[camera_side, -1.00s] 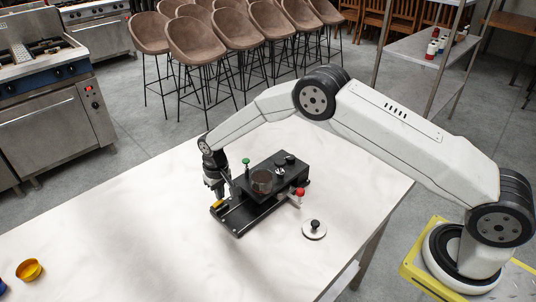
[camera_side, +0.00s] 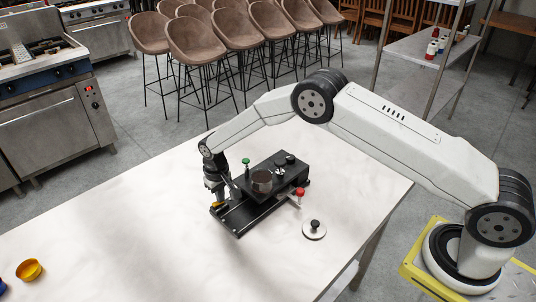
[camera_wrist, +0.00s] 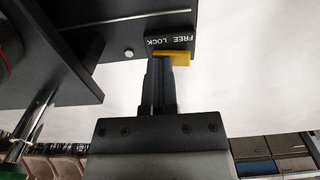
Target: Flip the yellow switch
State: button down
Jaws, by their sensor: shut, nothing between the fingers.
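The yellow switch (camera_wrist: 176,57) sits on a black block (camera_wrist: 170,41) marked FREE and LOCK, which appears upside down in the wrist view. In the side view the yellow switch (camera_side: 217,205) shows at the left end of the black device (camera_side: 246,208) on the white table. My gripper (camera_wrist: 160,62) is shut and empty. Its fingertips are right at the yellow switch and overlap its left part in the wrist view; I cannot tell if they touch. In the side view my gripper (camera_side: 214,197) points down just over that end.
A white disc with a black knob (camera_side: 314,229) lies at right. A yellow bowl (camera_side: 29,269) stands far left. The table between is clear.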

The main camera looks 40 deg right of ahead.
jog(key=shift+r, duration=3.5)
jog(key=shift+r, duration=0.1)
jog(key=s+d+r+t, duration=0.1)
jog(key=s+d+r, duration=0.65)
jog(key=s, duration=0.35)
jog(key=s+d+r, duration=0.1)
jog(key=s+d, duration=0.1)
jog(key=s, duration=0.6)
jog(key=s+d+r+t, duration=0.1)
jog(key=s+d, duration=0.1)
jog(key=s, duration=0.7)
jog(key=shift+s+r+t, duration=0.15)
jog(key=shift+r+t, duration=0.15)
jog(key=shift+r, duration=0.1)
